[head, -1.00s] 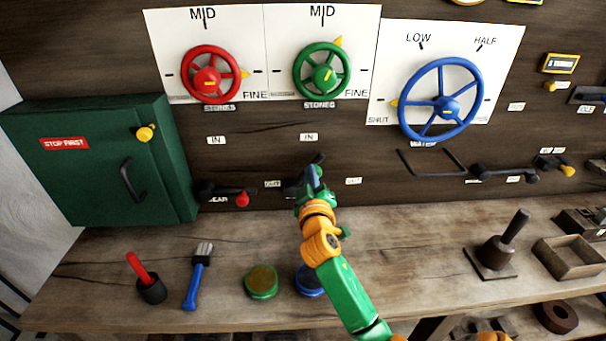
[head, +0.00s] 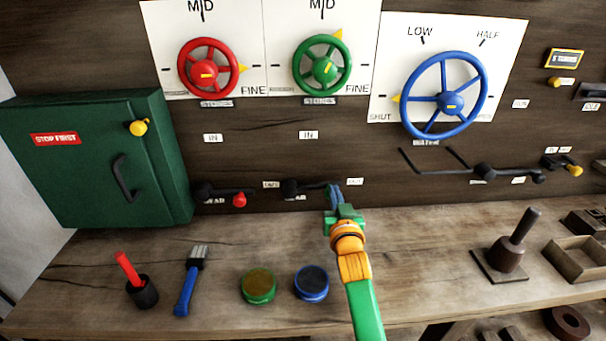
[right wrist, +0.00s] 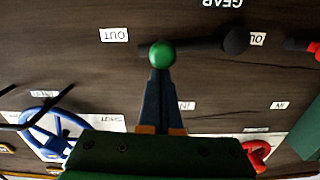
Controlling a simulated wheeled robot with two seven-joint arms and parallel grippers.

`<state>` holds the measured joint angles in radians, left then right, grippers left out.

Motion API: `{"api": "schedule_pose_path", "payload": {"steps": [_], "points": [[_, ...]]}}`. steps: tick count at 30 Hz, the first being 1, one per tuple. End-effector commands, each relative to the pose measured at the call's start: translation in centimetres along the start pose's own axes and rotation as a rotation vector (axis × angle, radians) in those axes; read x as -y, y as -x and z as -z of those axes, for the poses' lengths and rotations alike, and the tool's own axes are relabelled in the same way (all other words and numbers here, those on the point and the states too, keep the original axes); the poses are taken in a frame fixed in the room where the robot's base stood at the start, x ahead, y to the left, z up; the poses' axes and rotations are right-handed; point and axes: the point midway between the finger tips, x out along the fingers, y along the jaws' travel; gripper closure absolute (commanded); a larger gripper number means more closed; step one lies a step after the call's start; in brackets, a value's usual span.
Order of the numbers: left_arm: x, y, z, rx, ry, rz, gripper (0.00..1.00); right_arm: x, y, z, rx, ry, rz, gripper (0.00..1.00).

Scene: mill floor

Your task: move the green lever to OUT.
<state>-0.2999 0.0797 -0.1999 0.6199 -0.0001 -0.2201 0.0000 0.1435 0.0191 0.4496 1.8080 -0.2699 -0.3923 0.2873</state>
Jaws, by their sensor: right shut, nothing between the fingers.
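The green lever's dark arm (head: 312,186) runs level to the right from its black pivot (head: 290,188). Its green ball knob (right wrist: 160,54) shows in the right wrist view, at the end of the arm on the OUT label side. The OUT label (right wrist: 114,35) is a little beyond the knob; in the head view it is just right of my gripper (head: 355,181). My right gripper (head: 334,188) is shut and empty, its blue fingertips at the knob. I cannot tell whether they touch it. In the head view my gripper hides the knob. My left gripper is not in view.
The IN label (head: 308,135) is above the pivot. A red-knobbed lever (head: 239,200) is to the left. The green handwheel (head: 322,65) and blue handwheel (head: 443,96) are above. A green tin (head: 258,286) and blue tin (head: 312,283) stand on the bench.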

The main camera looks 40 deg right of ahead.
Motion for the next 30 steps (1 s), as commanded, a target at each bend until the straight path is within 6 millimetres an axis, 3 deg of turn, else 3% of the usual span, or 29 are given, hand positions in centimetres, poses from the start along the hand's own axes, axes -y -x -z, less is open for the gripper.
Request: {"api": "schedule_pose_path", "payload": {"steps": [15, 27, 30], "points": [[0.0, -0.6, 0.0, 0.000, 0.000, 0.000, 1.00, -0.5, 0.0, -1.4, 0.001, -0.125, 0.001, 1.00], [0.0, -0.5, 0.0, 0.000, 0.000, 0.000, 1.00, -0.5, 0.0, -1.3, 0.001, -0.126, 0.001, 1.00], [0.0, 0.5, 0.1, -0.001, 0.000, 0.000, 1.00, -0.4, -0.1, -0.3, 0.000, -0.126, 0.002, 1.00]]}}
